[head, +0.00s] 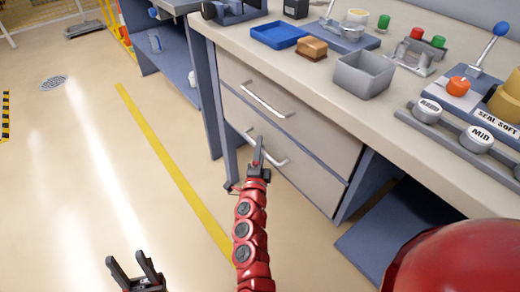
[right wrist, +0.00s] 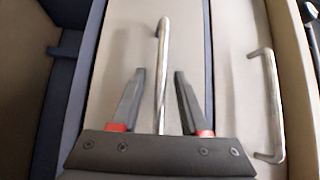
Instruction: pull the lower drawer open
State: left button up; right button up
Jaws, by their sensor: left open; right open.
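The lower drawer (head: 308,186) is a grey-beige panel under the bench, flush with the cabinet front. Its silver bar handle (head: 280,163) is partly hidden by my right gripper (head: 259,152) in the head view. In the right wrist view, the lower handle (right wrist: 162,60) runs between the two open fingers of my right gripper (right wrist: 159,76), with a visible gap on each side. How deep the fingers reach around the bar I cannot tell. My left gripper (head: 134,268) is open and empty, low at the left over the floor.
The upper drawer (head: 310,130) has its own handle (head: 267,99), which also shows at the right in the right wrist view (right wrist: 270,105). The worktop holds a blue tray (head: 279,35), a grey bin (head: 363,74) and several fixtures. The floor before the drawers is clear, with a yellow line (head: 175,169).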

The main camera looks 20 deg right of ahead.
grip_shut()
dwell(1.4)
